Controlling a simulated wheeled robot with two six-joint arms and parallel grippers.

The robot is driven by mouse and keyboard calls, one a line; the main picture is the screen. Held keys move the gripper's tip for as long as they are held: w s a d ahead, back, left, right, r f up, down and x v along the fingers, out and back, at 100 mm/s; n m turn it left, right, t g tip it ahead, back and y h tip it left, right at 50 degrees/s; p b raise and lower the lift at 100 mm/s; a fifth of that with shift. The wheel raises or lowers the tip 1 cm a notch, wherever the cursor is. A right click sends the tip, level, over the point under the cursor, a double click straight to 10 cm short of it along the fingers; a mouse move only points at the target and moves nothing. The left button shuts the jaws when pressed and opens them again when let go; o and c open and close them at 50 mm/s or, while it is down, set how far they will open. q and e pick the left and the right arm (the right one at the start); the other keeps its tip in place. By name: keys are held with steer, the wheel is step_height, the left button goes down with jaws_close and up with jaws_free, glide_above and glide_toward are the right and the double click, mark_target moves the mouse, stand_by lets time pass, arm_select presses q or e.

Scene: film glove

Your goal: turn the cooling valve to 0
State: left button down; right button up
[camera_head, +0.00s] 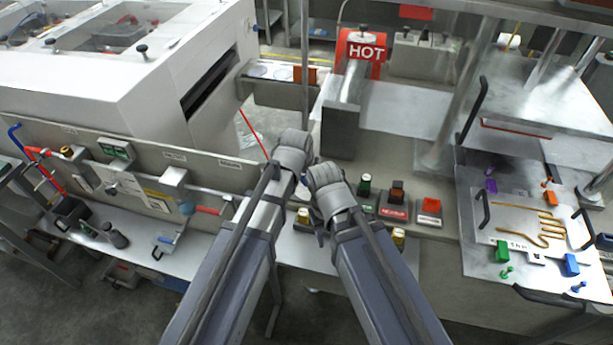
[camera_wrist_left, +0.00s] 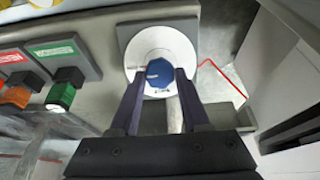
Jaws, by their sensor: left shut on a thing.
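In the left wrist view, the cooling valve is a faceted blue knob (camera_wrist_left: 156,70) with a white mark, on a round white dial (camera_wrist_left: 160,36) on a grey plate. Small dial marks are too small to read. My left gripper (camera_wrist_left: 159,80) has one finger on each side of the knob and is shut on it. In the head view, my left wrist (camera_head: 292,152) hides the knob and the fingers.
Green, orange and red labelled switches (camera_head: 397,190) stand right of my wrists. A red HOT sign (camera_head: 366,52) is behind. A white machine housing (camera_head: 110,75) stands at the left, and a metal plate with a glove outline (camera_head: 530,225) lies at the right.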

arm_select(q)
steer(key=shift+n, duration=0.3)
steer(key=n, duration=0.3)
steer(key=shift+a+n+h, duration=0.15)
steer(key=shift+n+h, duration=0.15)
steer(key=shift+n, duration=0.1)
steer(key=n, duration=0.4)
steer(key=shift+s+a+f+h+b, duration=0.1)
steer(key=shift+h+b, duration=0.2)
steer(key=n, duration=0.4)
steer(key=shift+n+b, duration=0.3)
steer(key=shift+s+a+f+n+t+h, duration=0.15)
steer(key=shift+n+t, duration=0.1)
steer(key=shift+n, duration=0.85)
steer(key=shift+d+r+n+t+h, duration=0.15)
steer(key=shift+n+t, duration=0.1)
steer(key=shift+n, duration=0.85)
arm_select(e)
steer(key=shift+f, duration=0.85)
arm_select(q)
steer(key=shift+a+f+b, duration=0.1)
steer(key=shift+b, duration=0.2)
steer(key=shift+c, duration=1.9)
jaws_free()
